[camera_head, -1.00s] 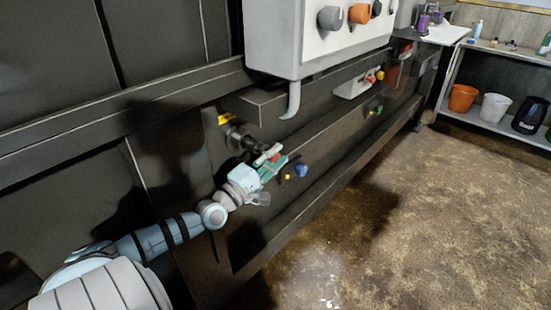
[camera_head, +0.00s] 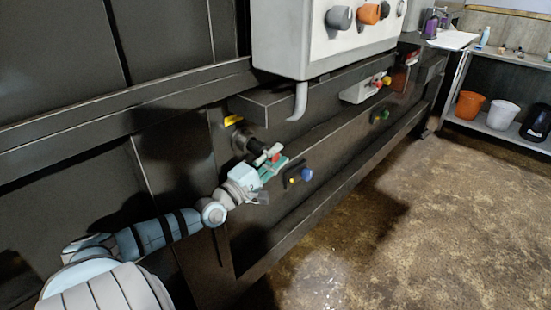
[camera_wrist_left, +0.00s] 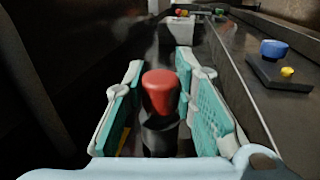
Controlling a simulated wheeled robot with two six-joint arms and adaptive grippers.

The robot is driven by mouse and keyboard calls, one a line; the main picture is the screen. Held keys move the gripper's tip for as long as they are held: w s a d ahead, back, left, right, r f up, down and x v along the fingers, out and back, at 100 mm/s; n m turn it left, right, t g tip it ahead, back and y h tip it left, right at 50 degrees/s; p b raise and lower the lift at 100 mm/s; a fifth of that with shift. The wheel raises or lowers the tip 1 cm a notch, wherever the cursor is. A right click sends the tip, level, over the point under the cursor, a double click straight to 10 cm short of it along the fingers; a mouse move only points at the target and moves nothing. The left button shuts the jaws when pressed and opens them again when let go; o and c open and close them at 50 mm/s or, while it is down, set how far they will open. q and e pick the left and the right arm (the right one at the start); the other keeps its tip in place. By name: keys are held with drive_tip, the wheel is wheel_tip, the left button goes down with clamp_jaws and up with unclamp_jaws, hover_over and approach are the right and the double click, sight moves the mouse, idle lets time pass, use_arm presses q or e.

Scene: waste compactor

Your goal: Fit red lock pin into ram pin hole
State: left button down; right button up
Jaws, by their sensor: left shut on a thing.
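My left gripper (camera_head: 272,162) is at the machine's dark front, beside a dark round fitting (camera_head: 243,140) below a yellow label. Its green and pale fingers also show in the left wrist view (camera_wrist_left: 160,95). They are shut on the red lock pin (camera_wrist_left: 160,90), whose rounded red head stands between them above a dark collar. In the head view the fingers mostly hide the pin. I cannot make out the ram pin hole or whether the pin's lower end is in it. My right gripper is out of view.
A small panel with a blue button (camera_head: 306,174) and a yellow one sits just right of the gripper. A grey control box (camera_head: 325,45) and a hooked pipe (camera_head: 298,102) are above. The floor (camera_head: 400,230) to the right is clear.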

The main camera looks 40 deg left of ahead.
use_arm(q)
drive_tip(key=c, duration=1.2)
unclamp_jaws()
drive_tip(key=shift+c, duration=0.2)
drive_tip(key=shift+c, duration=0.4)
drive_tip(key=shift+s, duration=0.3)
drive_tip(key=s+p, duration=0.1)
drive_tip(key=s, duration=0.1)
drive_tip(key=s+f+p, duration=0.1)
drive_tip(key=s+p, duration=0.1)
drive_tip(key=s, duration=0.1)
drive_tip(key=shift+s+d, duration=0.15)
drive_tip(key=shift+s, duration=0.2)
drive_tip(key=shift+s+f, duration=0.15)
drive_tip(key=shift+s, duration=0.2)
